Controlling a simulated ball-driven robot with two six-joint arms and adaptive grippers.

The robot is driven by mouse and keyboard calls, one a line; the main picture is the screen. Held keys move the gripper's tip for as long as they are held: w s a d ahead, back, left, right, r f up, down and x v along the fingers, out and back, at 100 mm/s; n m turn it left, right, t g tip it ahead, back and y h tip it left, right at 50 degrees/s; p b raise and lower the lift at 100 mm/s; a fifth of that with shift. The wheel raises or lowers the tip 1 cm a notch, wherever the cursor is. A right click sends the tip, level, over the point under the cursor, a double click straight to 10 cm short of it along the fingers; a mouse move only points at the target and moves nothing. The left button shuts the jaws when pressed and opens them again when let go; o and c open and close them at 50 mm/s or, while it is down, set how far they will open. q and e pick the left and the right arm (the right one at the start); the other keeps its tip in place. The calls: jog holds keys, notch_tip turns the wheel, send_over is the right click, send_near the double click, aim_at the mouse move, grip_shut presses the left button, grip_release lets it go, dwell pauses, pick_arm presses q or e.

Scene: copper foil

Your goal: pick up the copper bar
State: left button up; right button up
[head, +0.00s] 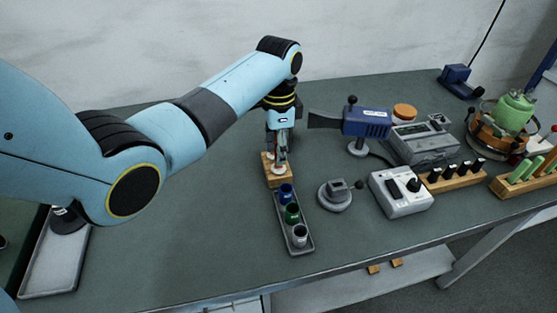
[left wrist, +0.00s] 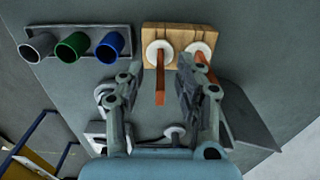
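A wooden block (head: 274,178) stands on the table below my left gripper (head: 281,150); the block also shows in the left wrist view (left wrist: 178,31). Two white discs sit on the block, each with a copper bar standing up from it. In the left wrist view one copper bar (left wrist: 160,84) lies between the two spread fingers of my left gripper (left wrist: 160,70), with gaps on both sides. The second copper bar (left wrist: 203,62) is just outside the right finger and partly hidden by it. The left gripper is open. My right gripper is not in view.
A grey tray (head: 307,246) with blue, green and grey cups stands in front of the block. A blue device with a dark flared end (head: 366,123) is to the right. A grey round stand (head: 334,197) and a white control box (head: 401,194) are nearby. Table left of the block is clear.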

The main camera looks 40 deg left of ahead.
pick_arm(q)
jog(key=shift+f, duration=1.3)
grip_shut()
